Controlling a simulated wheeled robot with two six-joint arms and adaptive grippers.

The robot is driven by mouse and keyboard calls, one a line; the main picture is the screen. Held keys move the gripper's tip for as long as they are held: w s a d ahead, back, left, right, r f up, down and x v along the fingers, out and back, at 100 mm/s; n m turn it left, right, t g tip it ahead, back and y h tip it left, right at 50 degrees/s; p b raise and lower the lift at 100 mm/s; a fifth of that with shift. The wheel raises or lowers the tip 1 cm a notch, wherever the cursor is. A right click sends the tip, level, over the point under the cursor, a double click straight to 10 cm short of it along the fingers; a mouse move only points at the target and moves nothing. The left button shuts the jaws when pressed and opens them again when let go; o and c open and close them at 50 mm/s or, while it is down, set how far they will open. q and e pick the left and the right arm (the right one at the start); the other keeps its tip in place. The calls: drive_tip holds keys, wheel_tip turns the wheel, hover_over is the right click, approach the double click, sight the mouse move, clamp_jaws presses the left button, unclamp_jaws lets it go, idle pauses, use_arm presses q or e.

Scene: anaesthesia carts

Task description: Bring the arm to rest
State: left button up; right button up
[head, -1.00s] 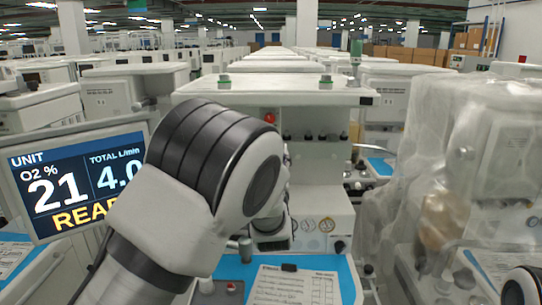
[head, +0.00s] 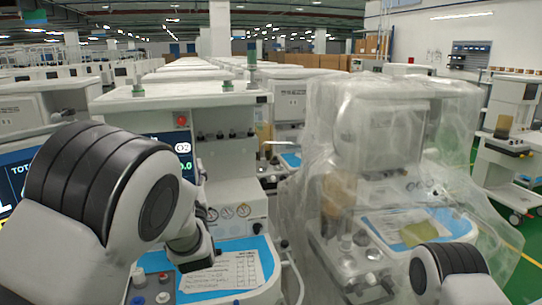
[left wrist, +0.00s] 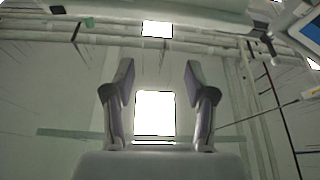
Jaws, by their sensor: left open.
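My left arm (head: 105,190) is raised and bent in the left of the head view. Its large grey and black joint covers part of the cart and screen behind it. The dark end at my left gripper (head: 195,258) is in front of the cart, above the blue work surface; its fingers are hard to make out there. In the left wrist view my left gripper (left wrist: 157,85) has its two fingers wide apart with nothing between them. Part of my right arm (head: 447,274) shows at the lower right of the head view; its gripper is out of view.
An anaesthesia cart (head: 180,97) stands in front, with a paper sheet (head: 222,272) on its blue top. A cart under clear plastic (head: 385,150) stands to its right. A lit screen (head: 18,175) is at far left. Green-edged floor (head: 500,215) shows at right.

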use_arm(q)
drive_tip(key=s+a+f+g+h, duration=0.1)
drive_tip(key=s+a+f+g, duration=0.15)
drive_tip(key=f, duration=0.95)
drive_tip(key=s+a+f+g, duration=0.2)
drive_tip(key=a+f+g, duration=0.15)
drive_tip(key=f, duration=0.85)
drive_tip(key=s+a+f+m+g+h, duration=0.1)
drive_tip(key=s+f+g, duration=0.2)
drive_tip(key=s+f, duration=0.45)
drive_tip(key=s+a+f+m+g+h, duration=0.15)
drive_tip(key=s+f, duration=0.35)
drive_tip(key=f, duration=0.6)
drive_tip(key=s+d+f+g+h, duration=0.1)
drive_tip(key=s+f+g, duration=0.2)
drive_tip(key=s, duration=0.6)
drive_tip(key=s+d+f+m+g+h, duration=0.1)
drive_tip(key=s+f+g, duration=0.2)
drive_tip(key=s, duration=0.7)
drive_tip(key=s+d+f+g+h, duration=0.1)
drive_tip(key=s+g, duration=0.4)
drive_tip(key=s, duration=0.5)
drive_tip(key=shift+d+f+m+h, duration=0.35)
drive_tip(key=shift+f, duration=0.55)
